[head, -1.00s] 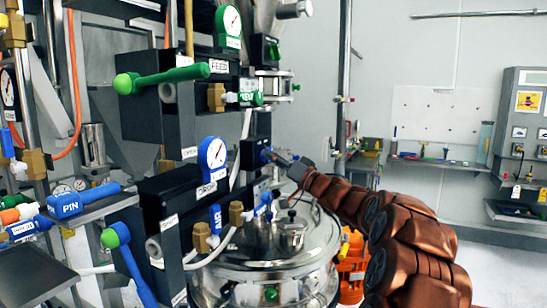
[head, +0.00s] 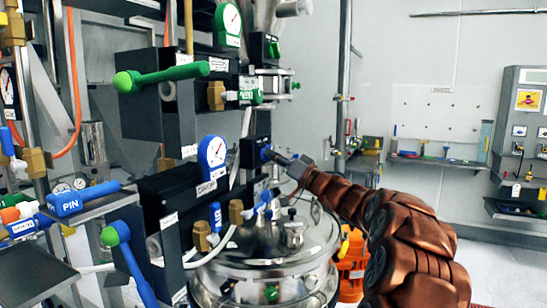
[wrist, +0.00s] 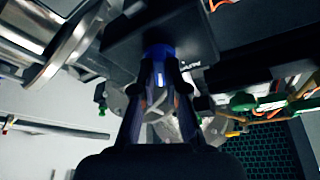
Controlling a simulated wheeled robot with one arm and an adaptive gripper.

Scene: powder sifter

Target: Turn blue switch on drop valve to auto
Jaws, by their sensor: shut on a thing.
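The blue switch (head: 265,153) sits on the front of a black box (head: 252,150), to the right of the blue-rimmed gauge marked DROP. My gripper (head: 272,155) reaches it from the right, at the end of my copper-coloured arm. In the wrist view, the blue knob (wrist: 160,78) with a white mark lies between the two dark fingers of my gripper (wrist: 160,90). The fingers are shut on it. A label on the black box (wrist: 190,40) is partly readable beside the knob. The knob's setting cannot be read clearly.
A blue-rimmed gauge (head: 212,152) and a blue-handled lever (head: 130,265) are to the left. A steel vessel (head: 270,280) with lid fittings stands below my gripper. Green-handled valve parts (head: 165,75) are above left. Open floor lies to the right.

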